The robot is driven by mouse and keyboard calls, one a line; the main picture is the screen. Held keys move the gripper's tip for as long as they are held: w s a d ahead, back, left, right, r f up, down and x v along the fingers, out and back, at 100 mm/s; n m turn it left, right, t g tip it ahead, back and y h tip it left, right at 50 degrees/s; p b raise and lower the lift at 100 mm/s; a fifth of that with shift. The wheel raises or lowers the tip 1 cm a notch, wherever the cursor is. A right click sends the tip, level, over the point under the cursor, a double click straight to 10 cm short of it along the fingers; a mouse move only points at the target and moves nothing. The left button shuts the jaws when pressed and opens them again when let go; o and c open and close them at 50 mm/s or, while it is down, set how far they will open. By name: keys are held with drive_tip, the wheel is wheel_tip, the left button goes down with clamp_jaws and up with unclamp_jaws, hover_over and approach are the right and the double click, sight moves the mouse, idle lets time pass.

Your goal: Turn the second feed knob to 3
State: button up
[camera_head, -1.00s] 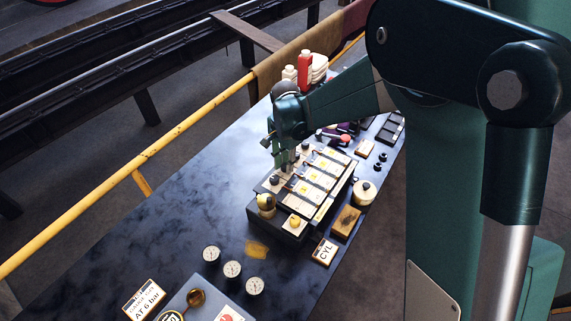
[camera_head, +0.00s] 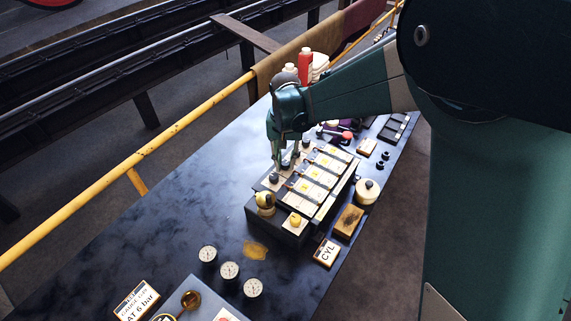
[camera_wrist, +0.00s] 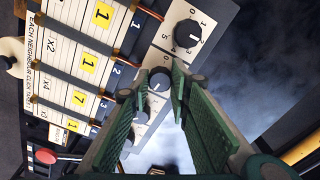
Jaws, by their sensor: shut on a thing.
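The feed device (camera_head: 322,212) is a dark block on the table with pale strips and yellow number tags. A row of black feed knobs runs along its side. In the wrist view, the first knob (camera_wrist: 187,33) stands clear with its number scale showing. The second feed knob (camera_wrist: 160,80), beside the label 2, sits between the fingertips of my gripper (camera_wrist: 163,76), which is shut on it. The fingers hide much of its scale, and I cannot read its setting. The third knob (camera_wrist: 140,117) lies beyond, close to one finger. My gripper (camera_head: 285,163) also shows in the head view, pointing down.
A brass-coloured part (camera_head: 265,200) stands at the device's near corner. A cream pot (camera_head: 367,190) and a brown block (camera_head: 348,221) stand to the right. The table (camera_head: 170,225) is bare on the left.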

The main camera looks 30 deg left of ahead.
sight(286, 163)
drive_tip(key=n+b, duration=0.2)
drive_tip(key=n, duration=0.3)
drive_tip(key=shift+n, duration=0.3)
drive_tip(key=n+b, duration=0.1)
drive_tip(key=n, duration=0.4)
idle(0.4)
drive_tip(key=o, duration=0.9)
drive_tip(key=shift+r, duration=0.1)
drive_tip(key=shift+r, duration=5.95)
drive_tip(key=shift+d, duration=0.1)
